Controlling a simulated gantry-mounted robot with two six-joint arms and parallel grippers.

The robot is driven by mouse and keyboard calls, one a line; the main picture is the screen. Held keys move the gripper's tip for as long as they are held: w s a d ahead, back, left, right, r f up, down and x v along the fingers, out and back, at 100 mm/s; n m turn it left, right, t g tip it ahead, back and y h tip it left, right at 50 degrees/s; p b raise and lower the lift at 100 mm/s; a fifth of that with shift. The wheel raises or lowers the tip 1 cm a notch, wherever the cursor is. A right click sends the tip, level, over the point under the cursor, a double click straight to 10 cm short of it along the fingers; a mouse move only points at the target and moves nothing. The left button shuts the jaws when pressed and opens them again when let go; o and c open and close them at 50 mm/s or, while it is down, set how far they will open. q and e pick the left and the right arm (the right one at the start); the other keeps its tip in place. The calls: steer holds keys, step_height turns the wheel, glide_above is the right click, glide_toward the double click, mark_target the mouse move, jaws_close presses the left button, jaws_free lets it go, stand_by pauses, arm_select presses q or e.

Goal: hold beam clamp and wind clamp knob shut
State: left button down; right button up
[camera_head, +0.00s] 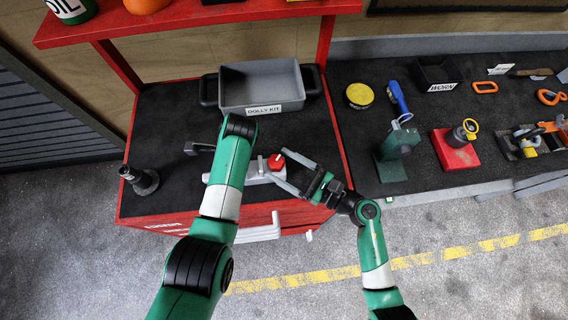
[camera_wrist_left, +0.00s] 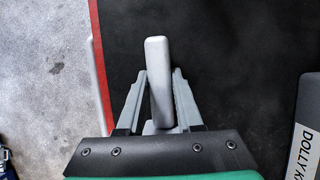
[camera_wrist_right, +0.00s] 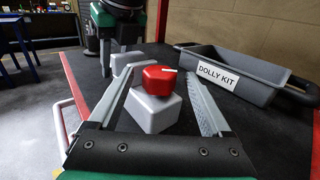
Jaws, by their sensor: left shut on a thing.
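The beam clamp (camera_head: 262,173) is a pale grey body lying on the black top of the red cart. Its red clamp knob (camera_head: 275,162) sits on top at its right end, and a white mark shows on the knob (camera_wrist_right: 160,76) in the right wrist view. My left gripper (camera_wrist_left: 162,72) is shut on the clamp's grey bar (camera_wrist_left: 157,60); in the head view my left arm hides most of this grip. My right gripper (camera_head: 288,172) is open, its fingers spread on either side of the knob with visible gaps, not gripping it.
A grey DOLLY KIT tray (camera_head: 262,87) stands behind the clamp. A dark stand (camera_head: 139,179) is at the cart's front left. The right bench holds a green tool (camera_head: 398,146), a red block (camera_head: 454,150) and a yellow disc (camera_head: 359,95). A red shelf (camera_head: 200,17) overhangs the back.

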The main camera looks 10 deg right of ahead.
jaws_close()
steer(key=shift+s+a+f+m+t+h, duration=0.1)
steer(key=shift+s+a+m+t+h, duration=0.05)
steer(key=shift+m+t+h, duration=0.4)
steer(key=shift+s+a+f+m+t+h, duration=0.1)
steer(key=shift+s+a+m+t+h, duration=0.05)
steer(key=shift+m+t+h, duration=0.4)
steer(key=shift+a+f+m+t+h, duration=0.1)
steer(key=shift+m+t+h, duration=0.65)
steer(key=shift+h, duration=0.45)
steer(key=shift+m+t+h, duration=0.45)
steer(key=shift+m+h, duration=0.1)
steer(key=shift+h, duration=0.05)
jaws_free()
steer(key=shift+r, duration=0.3)
